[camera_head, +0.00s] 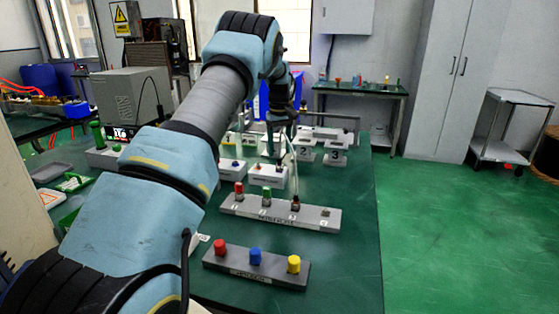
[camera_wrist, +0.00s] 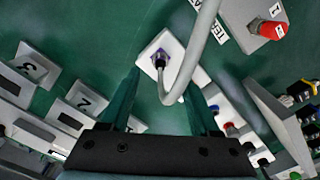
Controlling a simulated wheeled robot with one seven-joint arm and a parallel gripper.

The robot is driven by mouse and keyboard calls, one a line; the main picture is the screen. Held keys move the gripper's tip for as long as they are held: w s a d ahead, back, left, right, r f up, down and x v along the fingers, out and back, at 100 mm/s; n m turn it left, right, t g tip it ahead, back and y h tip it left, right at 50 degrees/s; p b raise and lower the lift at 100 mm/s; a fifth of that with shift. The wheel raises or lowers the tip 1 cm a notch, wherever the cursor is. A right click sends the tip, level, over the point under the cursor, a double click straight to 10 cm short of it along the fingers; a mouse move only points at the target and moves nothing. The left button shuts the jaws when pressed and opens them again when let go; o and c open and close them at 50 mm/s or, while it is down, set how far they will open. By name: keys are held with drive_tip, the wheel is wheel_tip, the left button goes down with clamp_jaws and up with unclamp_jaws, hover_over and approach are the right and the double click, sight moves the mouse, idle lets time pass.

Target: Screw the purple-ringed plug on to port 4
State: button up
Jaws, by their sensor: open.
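The purple-ringed plug (camera_wrist: 159,60) stands on a white block (camera_wrist: 147,48) in the wrist view, with a thick grey cable (camera_wrist: 190,62) looping from it. My gripper (camera_wrist: 162,98) is open, its two green fingers apart on either side below the plug, not touching it. A long grey strip (camera_head: 315,226) in front carries a red, a green and a dark cabled plug. Its rightmost port (camera_head: 326,212) is bare and brass-coloured; I take it as port 4, the label being too small to read.
A dark grey holder (camera_head: 250,273) with red, blue and yellow caps is nearest. Numbered blocks 2 (camera_head: 303,154) and 3 (camera_head: 335,158) stand behind. The cable rises between the strip and my arm. The green table is clear right of the strip.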

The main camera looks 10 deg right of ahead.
sight(279, 159)
wheel_tip(279, 159, up, 6)
drive_tip(key=shift+b, duration=0.35)
drive_tip(key=shift+r, duration=0.1)
